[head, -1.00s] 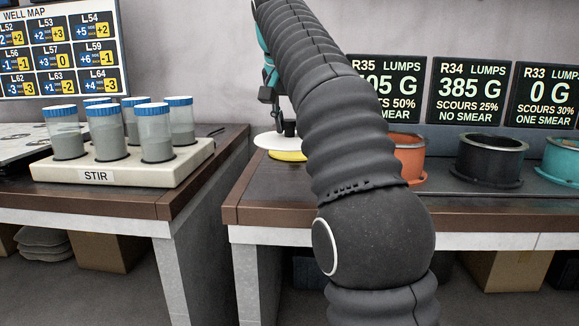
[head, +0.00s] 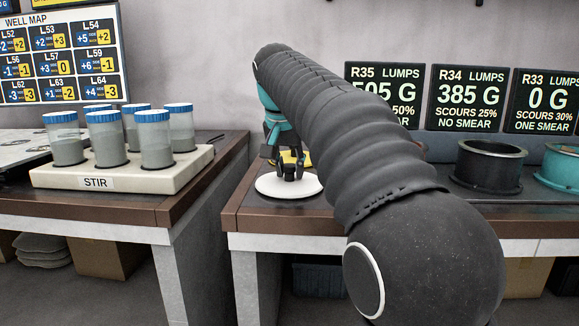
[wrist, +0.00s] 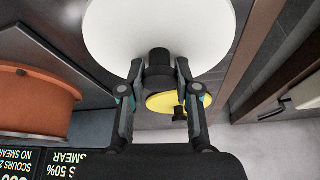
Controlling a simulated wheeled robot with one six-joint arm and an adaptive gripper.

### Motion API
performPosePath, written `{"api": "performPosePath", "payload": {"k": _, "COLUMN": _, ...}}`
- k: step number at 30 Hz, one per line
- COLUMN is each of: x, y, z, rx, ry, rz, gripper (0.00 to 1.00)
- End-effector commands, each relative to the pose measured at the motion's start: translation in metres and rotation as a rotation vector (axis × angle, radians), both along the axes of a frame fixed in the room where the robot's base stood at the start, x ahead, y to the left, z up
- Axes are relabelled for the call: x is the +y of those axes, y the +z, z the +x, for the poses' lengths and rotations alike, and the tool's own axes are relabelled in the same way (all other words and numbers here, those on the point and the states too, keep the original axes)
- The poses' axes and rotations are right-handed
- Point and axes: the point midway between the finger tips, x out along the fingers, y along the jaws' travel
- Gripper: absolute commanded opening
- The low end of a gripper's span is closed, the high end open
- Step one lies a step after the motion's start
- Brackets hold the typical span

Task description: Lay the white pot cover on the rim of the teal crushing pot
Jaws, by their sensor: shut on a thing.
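The white pot cover (head: 272,187) is a round disc with a dark knob on top. My gripper (head: 291,172) is shut on its knob, and the cover hangs level near the left front corner of the right bench. In the wrist view the white cover (wrist: 155,22) fills the top, with its dark knob between my two fingers (wrist: 158,72). The teal crushing pot (head: 560,168) stands at the far right of the head view, partly cut off by the picture edge. Its rim shows no cover on the visible part.
A yellow cover (head: 295,158) lies behind the white one. A black pot (head: 487,168) stands left of the teal pot. An orange pot (wrist: 35,98) is mostly hidden by my arm in the head view. Dark sign boards (head: 469,98) stand behind the pots. A stirring rack (head: 130,180) with several jars is on the left bench.

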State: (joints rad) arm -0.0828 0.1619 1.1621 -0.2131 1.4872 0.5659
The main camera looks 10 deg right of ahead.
Motion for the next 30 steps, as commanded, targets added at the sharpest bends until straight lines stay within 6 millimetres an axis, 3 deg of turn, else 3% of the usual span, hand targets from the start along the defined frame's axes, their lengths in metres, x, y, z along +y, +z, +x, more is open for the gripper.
{"api": "performPosePath", "payload": {"k": 10, "x": 0.000, "y": -0.004, "z": 0.000, "rx": -0.001, "ry": 0.000, "rz": 0.000, "gripper": 0.00}}
{"api": "performPosePath", "payload": {"k": 11, "x": 0.000, "y": -0.003, "z": 0.000, "rx": -0.001, "ry": 0.000, "rz": 0.000, "gripper": 0.37}}
{"api": "performPosePath", "payload": {"k": 13, "x": 0.000, "y": -0.003, "z": 0.000, "rx": -0.001, "ry": 0.000, "rz": 0.000, "gripper": 0.54}}
{"api": "performPosePath", "payload": {"k": 14, "x": 0.000, "y": -0.003, "z": 0.000, "rx": -0.001, "ry": 0.000, "rz": 0.000, "gripper": 0.57}}
{"api": "performPosePath", "payload": {"k": 25, "x": 0.000, "y": -0.002, "z": 0.000, "rx": 0.000, "ry": 0.000, "rz": 0.000, "gripper": 0.57}}
{"api": "performPosePath", "payload": {"k": 30, "x": 0.004, "y": 0.017, "z": -0.007, "rx": -0.004, "ry": 0.001, "rz": 0.000, "gripper": 0.57}}
